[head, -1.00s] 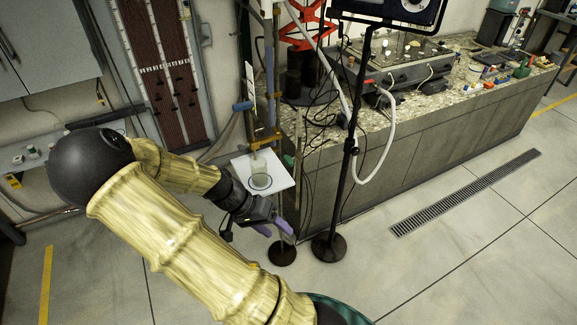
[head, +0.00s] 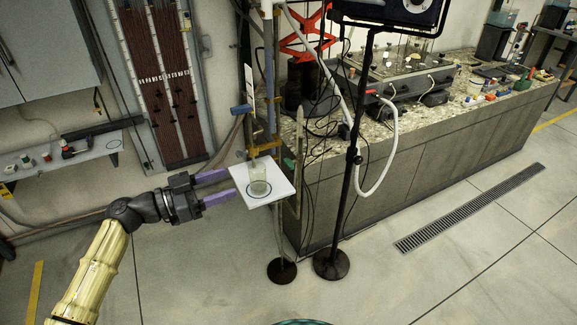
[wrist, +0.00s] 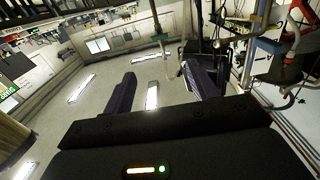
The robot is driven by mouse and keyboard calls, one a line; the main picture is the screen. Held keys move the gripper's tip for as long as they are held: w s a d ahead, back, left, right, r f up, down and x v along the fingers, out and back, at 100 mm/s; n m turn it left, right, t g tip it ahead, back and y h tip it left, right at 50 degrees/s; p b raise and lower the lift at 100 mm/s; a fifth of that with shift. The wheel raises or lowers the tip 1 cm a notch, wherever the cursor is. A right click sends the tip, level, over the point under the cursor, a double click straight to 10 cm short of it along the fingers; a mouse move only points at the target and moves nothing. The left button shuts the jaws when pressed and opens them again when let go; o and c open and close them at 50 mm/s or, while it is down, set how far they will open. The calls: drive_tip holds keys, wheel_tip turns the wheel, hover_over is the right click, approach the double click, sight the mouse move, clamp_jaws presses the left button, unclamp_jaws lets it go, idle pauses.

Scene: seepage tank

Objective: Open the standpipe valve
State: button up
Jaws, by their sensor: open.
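A thin upright standpipe (head: 269,75) stands at the wall end of the counter in the head view. A small blue handle-like piece (head: 241,109) sticks out on its left side and looks like the valve lever; its exact setting is too small to tell. A brass-coloured clamp (head: 265,146) sits lower on the stand. Below it, a white plate (head: 284,188) carries a clear beaker (head: 259,186). My gripper (head: 228,186) is open and empty, its purple fingers pointing right at the plate's left side, below the blue piece. Both fingers show apart in the wrist view (wrist: 163,70).
The stone-topped counter (head: 440,115) runs to the right. A tube board (head: 160,80) and a low shelf (head: 90,155) are on the left. The front floor is clear.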

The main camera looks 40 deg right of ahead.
sight(286, 163)
drive_tip(key=shift+d, duration=0.1)
drive_tip(key=p+x, duration=0.2)
drive_tip(key=x, duration=1.5)
drive_tip(key=shift+s+d, duration=0.15)
